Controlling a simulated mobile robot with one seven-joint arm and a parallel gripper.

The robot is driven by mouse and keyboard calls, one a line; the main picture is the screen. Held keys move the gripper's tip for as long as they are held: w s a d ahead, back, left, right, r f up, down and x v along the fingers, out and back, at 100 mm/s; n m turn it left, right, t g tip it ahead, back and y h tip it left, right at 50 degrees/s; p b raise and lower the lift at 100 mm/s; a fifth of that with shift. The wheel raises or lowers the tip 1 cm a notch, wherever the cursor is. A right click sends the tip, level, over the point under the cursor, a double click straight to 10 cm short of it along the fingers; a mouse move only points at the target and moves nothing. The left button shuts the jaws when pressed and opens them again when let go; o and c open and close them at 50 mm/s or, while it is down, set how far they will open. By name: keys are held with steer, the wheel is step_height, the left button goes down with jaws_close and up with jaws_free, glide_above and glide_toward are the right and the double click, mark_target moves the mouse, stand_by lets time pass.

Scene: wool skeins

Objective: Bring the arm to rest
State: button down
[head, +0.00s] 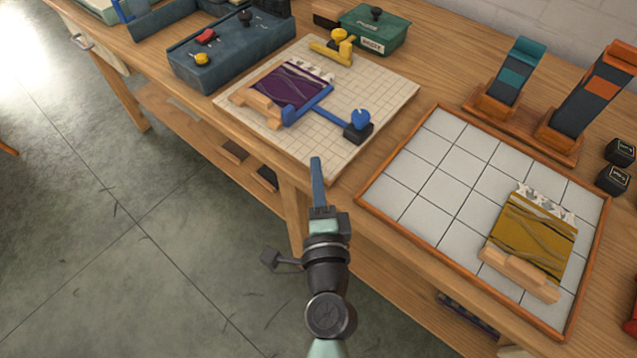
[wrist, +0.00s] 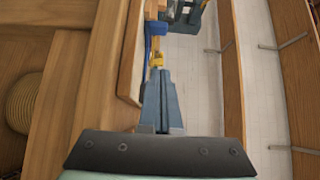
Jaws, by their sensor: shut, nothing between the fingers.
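My gripper (head: 317,172) is shut and empty. It is held in front of the workbench's near edge, with its fingers pointing up in the head view toward the gridded board. In the wrist view, the closed fingers (wrist: 161,85) show as one narrow blue-grey wedge above the dark palm. The fingers look apart from everything on the bench. My arm comes up from the bottom middle of the head view.
A cream gridded board (head: 390,98) holds a purple swatch (head: 283,84) and a blue tool (head: 325,100). A wood-framed white tiled tray (head: 412,180) holds a mustard swatch (head: 530,235). A blue-grey box (head: 230,50) and green box (head: 385,32) stand behind. The floor at left is clear.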

steer(key=shift+s+d, duration=0.1)
steer(key=shift+s, duration=0.85)
